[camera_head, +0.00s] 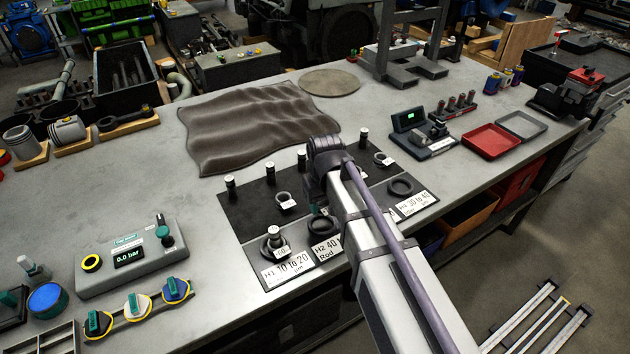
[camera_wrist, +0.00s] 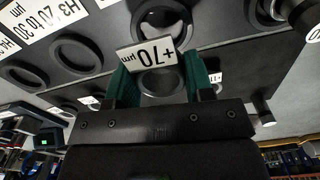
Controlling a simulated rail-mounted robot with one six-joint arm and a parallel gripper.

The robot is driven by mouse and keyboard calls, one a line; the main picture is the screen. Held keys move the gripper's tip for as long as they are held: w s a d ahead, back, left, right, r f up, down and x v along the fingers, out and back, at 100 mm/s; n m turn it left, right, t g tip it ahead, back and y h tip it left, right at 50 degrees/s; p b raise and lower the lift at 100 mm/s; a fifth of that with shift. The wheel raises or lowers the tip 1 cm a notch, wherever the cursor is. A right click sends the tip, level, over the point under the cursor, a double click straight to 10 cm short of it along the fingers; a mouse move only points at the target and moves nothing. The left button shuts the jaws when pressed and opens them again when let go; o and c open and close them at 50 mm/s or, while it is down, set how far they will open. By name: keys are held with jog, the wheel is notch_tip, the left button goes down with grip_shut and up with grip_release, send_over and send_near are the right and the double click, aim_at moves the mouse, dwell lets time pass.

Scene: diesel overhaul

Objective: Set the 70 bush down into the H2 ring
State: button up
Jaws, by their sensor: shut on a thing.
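The 70 bush (camera_wrist: 162,86) is a dark grey ring with a white "+70 µm" tag. My gripper (camera_wrist: 160,88) is shut on it, with a green finger on each side. In the wrist view the bush is in front of a dark ring (camera_wrist: 162,22), apart from it in the picture; the height gap cannot be told. The H2 ring (camera_head: 323,226) lies on the black mat behind its "H2 40" label, partly covered by my arm. In the head view my wrist is above and just behind the H2 ring, and the bush is mostly hidden.
The H1 ring (camera_head: 266,250) at left holds a tagged bush with a knobbed top. Another ring (camera_head: 400,187) lies at right. Tagged bushes (camera_head: 286,201) and black pegs (camera_head: 231,187) stand behind. A brown cloth (camera_head: 245,125) lies beyond the mat.

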aim_at(323, 228)
jog(key=shift+s, duration=0.4)
jog(key=shift+w+f, duration=0.1)
jog(key=shift+w, duration=0.05)
notch_tip(323, 228, down, 6)
jog(key=b, duration=0.6)
